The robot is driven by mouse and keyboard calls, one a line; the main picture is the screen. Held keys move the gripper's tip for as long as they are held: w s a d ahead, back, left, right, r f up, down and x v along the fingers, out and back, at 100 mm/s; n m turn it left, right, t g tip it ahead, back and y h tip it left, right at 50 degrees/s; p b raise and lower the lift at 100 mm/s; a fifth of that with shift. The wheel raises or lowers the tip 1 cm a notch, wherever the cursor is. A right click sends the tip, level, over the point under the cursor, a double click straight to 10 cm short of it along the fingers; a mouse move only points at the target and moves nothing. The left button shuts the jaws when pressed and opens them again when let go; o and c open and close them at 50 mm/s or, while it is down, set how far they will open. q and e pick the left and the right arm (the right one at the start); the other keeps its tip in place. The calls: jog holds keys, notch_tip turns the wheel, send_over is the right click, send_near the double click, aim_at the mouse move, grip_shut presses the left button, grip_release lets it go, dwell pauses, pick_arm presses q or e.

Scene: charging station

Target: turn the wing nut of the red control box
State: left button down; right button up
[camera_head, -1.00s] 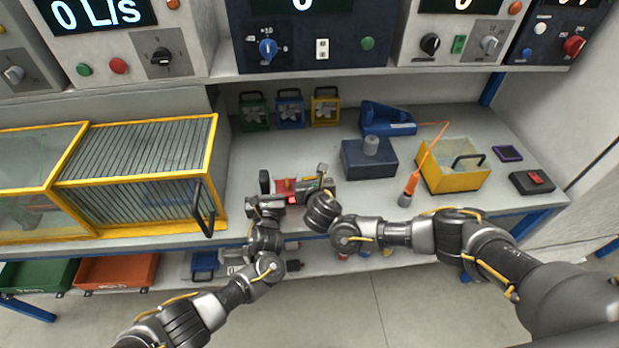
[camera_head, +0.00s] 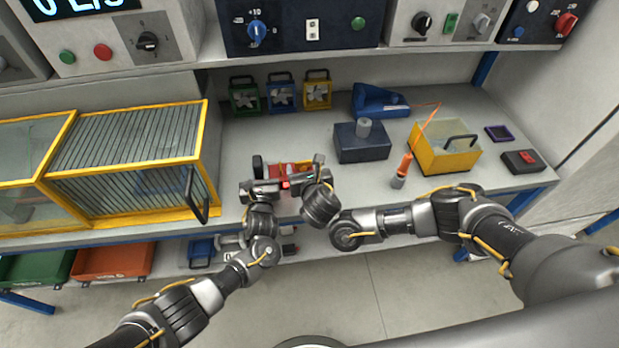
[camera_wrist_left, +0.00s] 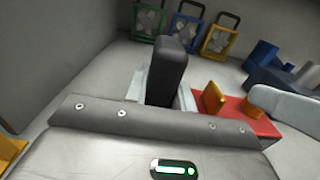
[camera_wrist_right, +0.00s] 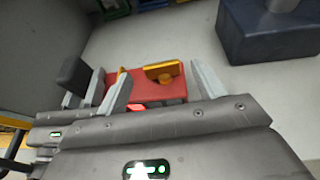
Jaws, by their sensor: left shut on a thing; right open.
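The red control box (camera_head: 277,171) sits on the bench between my grippers, partly hidden by them in the head view. It also shows in the left wrist view (camera_wrist_left: 262,128) and right wrist view (camera_wrist_right: 172,90). A yellow wing nut (camera_wrist_right: 163,71) is on its top; a smaller yellow upright piece (camera_wrist_right: 121,73) stands to its left. My left gripper (camera_head: 262,180) is shut on a dark upright block (camera_wrist_left: 168,70) at the box's left. My right gripper (camera_wrist_right: 163,88) is open, its fingers apart on either side of the wing nut; contact cannot be told.
Behind stand three small fan units (camera_head: 281,96). A dark blue block (camera_head: 361,147) and an orange-handled tool (camera_head: 402,168) are to the right, with a yellow bin (camera_head: 445,158) beyond. A yellow-framed cage (camera_head: 127,158) is at left. A shelf of control panels hangs above.

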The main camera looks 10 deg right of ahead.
jog(key=v, duration=0.7)
jog(key=shift+s, duration=0.2)
jog(key=shift+r, duration=0.1)
pick_arm(q)
jog(key=c, duration=1.1)
grip_release()
